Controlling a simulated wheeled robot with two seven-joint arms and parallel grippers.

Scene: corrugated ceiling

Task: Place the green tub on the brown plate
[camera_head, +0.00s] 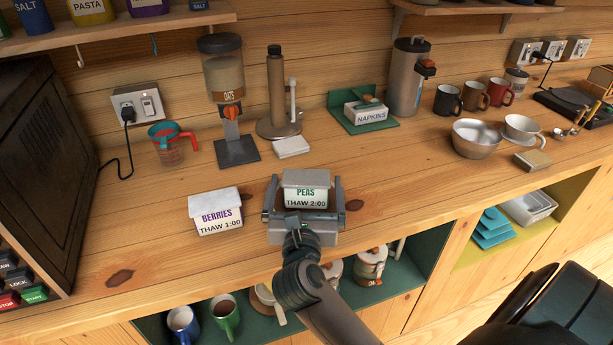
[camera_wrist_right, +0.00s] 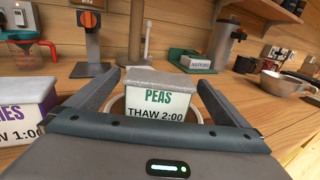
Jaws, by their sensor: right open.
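The tub with green lettering "PEAS" and "THAW 2:00" (camera_head: 306,194) is white with a grey lid and stands upright on the wooden counter area. It also shows in the right wrist view (camera_wrist_right: 158,98). A round brownish rim (camera_wrist_right: 117,104), perhaps the brown plate, shows around the tub's lower part; whether the tub rests on it is hidden by my gripper. My right gripper (camera_head: 305,182) is open, with one finger on each side of the tub. In the wrist view gaps show between the fingers and the tub. My left gripper is not in view.
The "BERRIES" tub (camera_head: 216,213) stands close to the left. Behind are an oats dispenser (camera_head: 226,100), a small white box (camera_head: 291,147) and a napkin holder (camera_head: 364,113). A metal bowl (camera_head: 476,138) is at right.

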